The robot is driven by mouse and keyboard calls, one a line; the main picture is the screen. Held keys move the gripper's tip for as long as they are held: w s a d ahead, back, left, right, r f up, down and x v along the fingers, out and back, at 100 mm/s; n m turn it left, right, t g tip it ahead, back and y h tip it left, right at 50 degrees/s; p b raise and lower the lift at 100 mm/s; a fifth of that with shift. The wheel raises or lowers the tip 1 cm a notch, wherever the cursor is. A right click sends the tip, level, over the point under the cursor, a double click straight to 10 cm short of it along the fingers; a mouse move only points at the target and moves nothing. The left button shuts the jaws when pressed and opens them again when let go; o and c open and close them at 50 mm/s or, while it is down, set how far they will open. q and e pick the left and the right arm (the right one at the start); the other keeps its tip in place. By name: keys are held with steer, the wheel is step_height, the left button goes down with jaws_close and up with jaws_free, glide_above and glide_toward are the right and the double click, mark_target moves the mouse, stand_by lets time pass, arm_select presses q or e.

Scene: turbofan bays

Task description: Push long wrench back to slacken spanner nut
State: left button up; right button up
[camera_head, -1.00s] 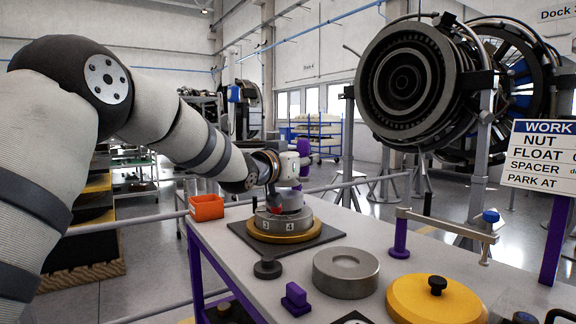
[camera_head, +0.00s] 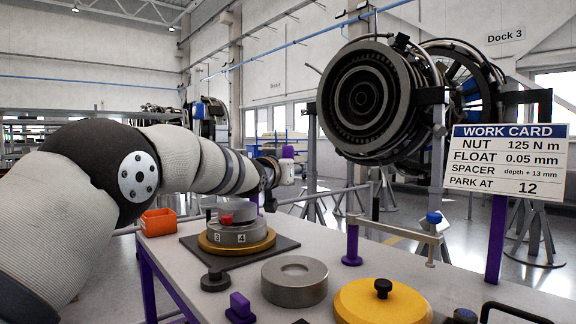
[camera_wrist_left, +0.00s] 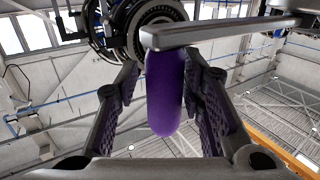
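The spanner nut fixture, a grey drum (camera_head: 237,234) marked 3 and 4 with a red piece (camera_head: 226,218) on top, sits on a yellow ring on a dark square plate. My left gripper (camera_head: 287,171) is beyond it at the far side of the table. The long wrench's upright purple handle (camera_head: 287,152) shows above the gripper. In the wrist view, the handle (camera_wrist_left: 165,95) stands between the fingers, with a gap at the left finger; the fingers look open around it. The wrench's grey bar (camera_wrist_left: 230,30) runs from the handle. My arm hides much of the wrench in the head view. My right gripper is out of view.
On the table (camera_head: 210,285) are an orange bin (camera_head: 158,222), a grey ring (camera_head: 294,282), a yellow disc (camera_head: 382,302) with a black knob, and a purple post (camera_head: 352,245) carrying a bar. A work card (camera_head: 507,163) stands at right. The engine (camera_head: 365,95) hangs behind.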

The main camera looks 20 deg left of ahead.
arm_select(q)
steer(key=shift+s+a+r, duration=0.1)
steer(key=shift+a+r, duration=0.05)
steer(key=shift+r, duration=0.05)
steer(key=shift+s, duration=0.4)
steer(key=s, duration=0.6)
steer(key=shift+s, duration=0.35)
